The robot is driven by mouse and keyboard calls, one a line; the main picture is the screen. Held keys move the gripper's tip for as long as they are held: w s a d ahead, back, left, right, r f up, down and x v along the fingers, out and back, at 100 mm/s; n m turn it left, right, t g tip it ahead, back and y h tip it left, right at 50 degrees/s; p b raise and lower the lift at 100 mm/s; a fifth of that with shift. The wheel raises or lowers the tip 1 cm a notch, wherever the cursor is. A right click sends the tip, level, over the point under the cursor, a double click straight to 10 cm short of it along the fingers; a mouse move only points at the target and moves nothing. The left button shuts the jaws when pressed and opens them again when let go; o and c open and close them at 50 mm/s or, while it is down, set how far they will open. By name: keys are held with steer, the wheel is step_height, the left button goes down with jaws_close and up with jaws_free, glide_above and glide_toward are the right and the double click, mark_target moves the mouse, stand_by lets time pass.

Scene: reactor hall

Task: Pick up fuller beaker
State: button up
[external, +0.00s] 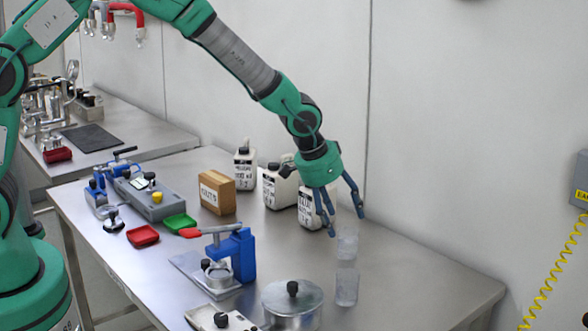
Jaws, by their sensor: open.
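Two clear beakers stand on the right part of the steel table. The far beaker (347,246) is close below my gripper. The near beaker (346,287) stands just in front of it, toward the camera. Both look transparent, and I cannot tell which holds more. My gripper (345,222) is open and empty, pointing down. Its blue fingers are spread above and slightly left of the far beaker, apparently not touching it.
White labelled bottles (280,187) stand behind and left of my gripper, close to its fingers. A lidded metal pot (292,304) and a blue press (236,254) stand at the front. The wooden box (217,192) is further left. The table's right end (440,287) is clear.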

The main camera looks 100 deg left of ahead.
mark_target(348, 244)
steer(key=shift+x, duration=1.15)
steer(key=shift+a+b+x, duration=0.1)
steer(key=shift+b+x, duration=0.1)
steer(key=shift+x, duration=1.1)
steer(key=shift+a+b+x, duration=0.15)
steer(key=shift+b+x, duration=0.05)
steer(key=shift+x, duration=1.1)
steer(key=shift+r, duration=0.1)
steer(key=shift+w, duration=0.1)
steer(key=c, duration=1.2)
